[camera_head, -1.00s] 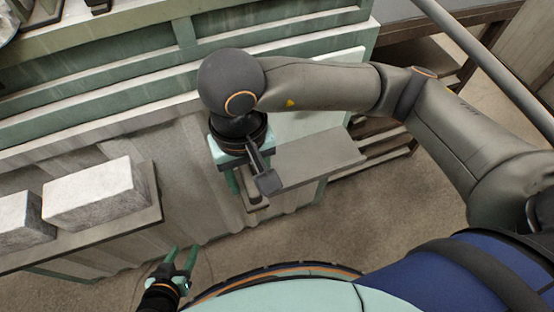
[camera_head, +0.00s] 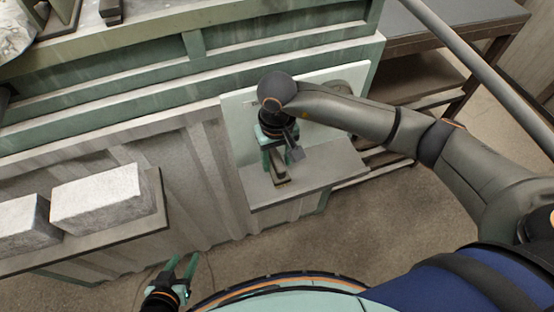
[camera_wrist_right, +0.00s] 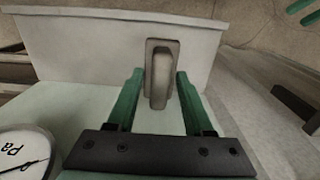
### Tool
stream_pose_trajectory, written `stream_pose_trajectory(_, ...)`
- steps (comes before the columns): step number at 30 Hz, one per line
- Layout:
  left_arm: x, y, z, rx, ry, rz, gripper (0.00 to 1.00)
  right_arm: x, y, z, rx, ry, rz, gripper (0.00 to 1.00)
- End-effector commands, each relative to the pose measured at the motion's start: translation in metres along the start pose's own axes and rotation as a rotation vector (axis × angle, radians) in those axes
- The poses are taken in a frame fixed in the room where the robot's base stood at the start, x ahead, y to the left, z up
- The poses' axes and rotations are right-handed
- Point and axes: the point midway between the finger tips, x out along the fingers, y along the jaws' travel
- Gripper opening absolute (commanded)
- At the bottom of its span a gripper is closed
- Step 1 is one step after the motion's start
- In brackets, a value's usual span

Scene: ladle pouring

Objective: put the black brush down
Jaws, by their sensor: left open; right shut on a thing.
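The black brush (camera_head: 280,172) looks dark grey-brown, with a raised grip on a flat rectangular base. My right gripper (camera_head: 275,160) is shut on it, fingers pointing down over the small grey shelf (camera_head: 325,168). In the right wrist view, the brush (camera_wrist_right: 161,72) is between the green fingertips of the right gripper (camera_wrist_right: 158,90), with the shelf (camera_wrist_right: 90,45) beyond it. I cannot tell whether the brush touches the shelf. My left gripper (camera_head: 182,268) is open and empty at the lower left, away from the brush.
A pale green panel (camera_head: 240,125) stands behind the shelf. A round gauge (camera_wrist_right: 22,155) is near the right gripper. Two pale blocks, one of them here (camera_head: 98,198), stand on a ledge at left. The shelf's right part is clear.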

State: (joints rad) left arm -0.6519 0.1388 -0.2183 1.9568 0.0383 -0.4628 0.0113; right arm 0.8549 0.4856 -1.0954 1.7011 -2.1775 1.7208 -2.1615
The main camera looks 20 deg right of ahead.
Motion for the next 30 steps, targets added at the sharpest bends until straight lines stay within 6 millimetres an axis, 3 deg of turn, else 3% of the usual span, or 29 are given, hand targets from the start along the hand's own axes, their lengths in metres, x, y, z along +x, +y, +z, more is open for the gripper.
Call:
stream_pose_trajectory(3, -0.002, 0.0, -0.002, -0.001, 0.003, 0.0, 0.5, 0.01, 0.0, 0.0, 0.0, 0.0, -0.001, 0.07)
stream_pose_trajectory(15, 0.003, 0.001, 0.004, -0.003, 0.002, 0.001, 0.5, 0.017, 0.0, -0.001, 0.0, 0.003, 0.0, 0.07)
stream_pose_trajectory(16, 0.002, 0.001, 0.003, -0.003, -0.001, 0.002, 0.5, 0.016, 0.0, -0.001, 0.0, 0.003, 0.0, 0.54)
stream_pose_trajectory(23, 0.001, 0.002, 0.0, -0.003, 0.0, 0.004, 0.5, 0.015, 0.0, -0.001, 0.0, 0.002, 0.0, 0.8)
stream_pose_trajectory(30, 0.0, 0.003, -0.002, -0.003, 0.004, 0.005, 0.5, 0.014, 0.0, -0.001, 0.001, 0.002, 0.0, 0.82)
